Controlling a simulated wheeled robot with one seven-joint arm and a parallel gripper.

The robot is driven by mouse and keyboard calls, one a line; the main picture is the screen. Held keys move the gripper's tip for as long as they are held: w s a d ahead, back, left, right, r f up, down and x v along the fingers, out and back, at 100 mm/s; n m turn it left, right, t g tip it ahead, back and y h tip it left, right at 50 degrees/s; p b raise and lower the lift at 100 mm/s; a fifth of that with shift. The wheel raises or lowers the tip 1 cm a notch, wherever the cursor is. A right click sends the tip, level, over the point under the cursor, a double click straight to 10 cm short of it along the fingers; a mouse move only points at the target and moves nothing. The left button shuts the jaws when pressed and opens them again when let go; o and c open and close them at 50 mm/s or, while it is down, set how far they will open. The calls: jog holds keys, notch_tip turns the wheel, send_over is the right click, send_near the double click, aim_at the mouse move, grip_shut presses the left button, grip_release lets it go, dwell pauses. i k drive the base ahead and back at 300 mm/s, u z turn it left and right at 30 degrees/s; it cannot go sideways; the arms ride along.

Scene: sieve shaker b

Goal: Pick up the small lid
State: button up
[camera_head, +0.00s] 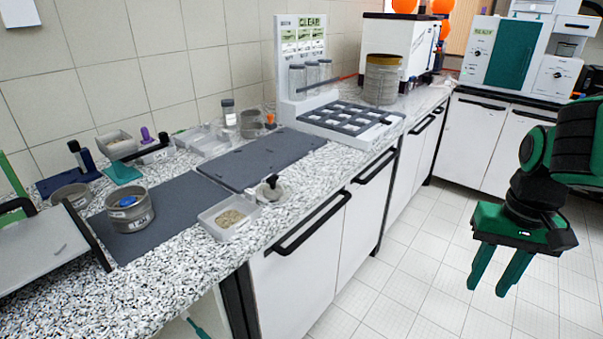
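A small round pale piece with a dark knob on top (270,190), which looks like the small lid, sits near the front edge of the speckled counter. It lies just right of a white tray of grainy material (229,217). My gripper (487,289) hangs at the right, over the floor and well apart from the counter. Its two green fingers point down with a gap between them, and nothing is held.
Dark mats (262,158) lie behind the small piece. A metal sieve (130,215) with a blue item inside stands to the left. A dark gridded rack (350,120) and a large round container (382,80) stand farther back. The tiled floor (420,260) is clear.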

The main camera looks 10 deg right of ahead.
aim_at(273, 192)
jog(key=z, duration=0.25)
jog(key=i, duration=1.1)
jog(key=z, duration=0.05)
